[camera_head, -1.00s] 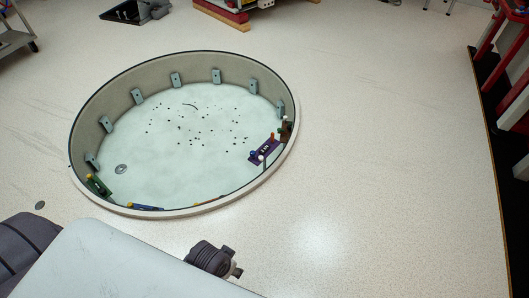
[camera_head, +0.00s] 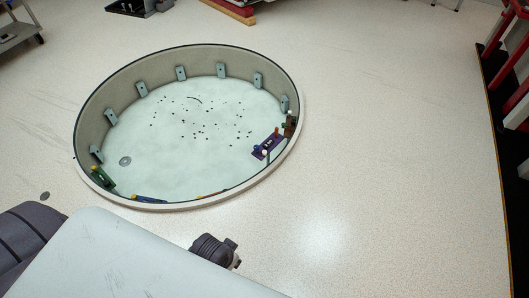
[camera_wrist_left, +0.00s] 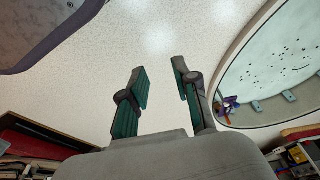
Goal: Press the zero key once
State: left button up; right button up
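I cannot make out a zero key in either view. My left gripper (camera_wrist_left: 160,72) shows in the left wrist view. Its two teal-padded fingers are apart, with nothing between them, and speckled floor shows behind the gap. I cannot make out either gripper's fingers in the head view, and the right gripper is not in view.
Red-framed racking (camera_head: 508,50) stands at right. Floor between is clear.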

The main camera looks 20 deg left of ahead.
pick_arm(q)
grip_shut()
dwell(1.0)
